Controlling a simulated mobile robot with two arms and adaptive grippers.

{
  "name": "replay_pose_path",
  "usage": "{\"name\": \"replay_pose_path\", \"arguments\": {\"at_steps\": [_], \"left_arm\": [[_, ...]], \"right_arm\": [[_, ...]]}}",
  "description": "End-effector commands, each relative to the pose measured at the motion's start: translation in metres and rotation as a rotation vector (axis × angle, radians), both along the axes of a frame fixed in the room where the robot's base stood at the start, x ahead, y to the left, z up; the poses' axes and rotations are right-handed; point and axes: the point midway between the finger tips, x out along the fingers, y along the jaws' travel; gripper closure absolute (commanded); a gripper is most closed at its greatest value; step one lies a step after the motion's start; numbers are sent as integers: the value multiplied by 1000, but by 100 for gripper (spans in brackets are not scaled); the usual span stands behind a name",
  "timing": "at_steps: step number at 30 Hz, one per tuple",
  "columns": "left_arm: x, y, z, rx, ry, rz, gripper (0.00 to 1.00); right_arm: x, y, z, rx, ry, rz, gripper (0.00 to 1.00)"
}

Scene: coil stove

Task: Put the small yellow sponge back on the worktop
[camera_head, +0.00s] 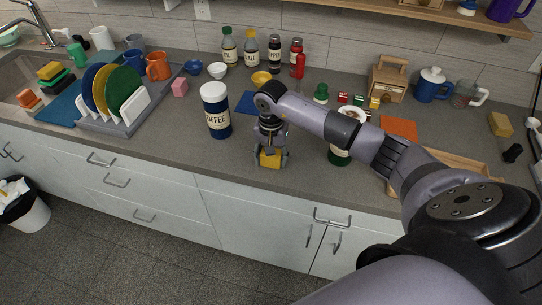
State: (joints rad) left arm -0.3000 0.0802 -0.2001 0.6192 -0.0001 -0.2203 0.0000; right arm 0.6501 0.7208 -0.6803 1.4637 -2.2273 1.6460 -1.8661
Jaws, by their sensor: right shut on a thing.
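The small yellow sponge (270,159) is between the fingers of my right gripper (271,160), which is shut on it. The gripper points down over the worktop (185,150), close to its front edge, to the right of the coffee canister. The sponge is low over the worktop; I cannot tell whether its underside touches the surface. The fingers hide its sides. My left gripper is not in view.
The blue and white coffee canister (215,110) stands left of the gripper. A green jar (339,155) is to the right, partly behind my arm. A dish rack (113,122) with plates stands at left.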

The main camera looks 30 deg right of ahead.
Motion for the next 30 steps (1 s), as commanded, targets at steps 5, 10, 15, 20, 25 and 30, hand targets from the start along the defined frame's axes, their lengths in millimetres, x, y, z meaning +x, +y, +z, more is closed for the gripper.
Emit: {"name": "replay_pose_path", "arguments": {"at_steps": [5,10,15,20,25,30], "left_arm": [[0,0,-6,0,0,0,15],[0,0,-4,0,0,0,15],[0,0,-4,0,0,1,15],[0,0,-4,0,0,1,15],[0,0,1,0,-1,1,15],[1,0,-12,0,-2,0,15]], "right_arm": [[0,0,-5,1,-1,0,75],[0,0,-2,1,-1,0,38],[0,0,-2,0,0,0,29],[0,0,-2,0,0,0,29],[0,0,2,1,1,0,29],[2,-1,21,-1,-7,0,29]]}}
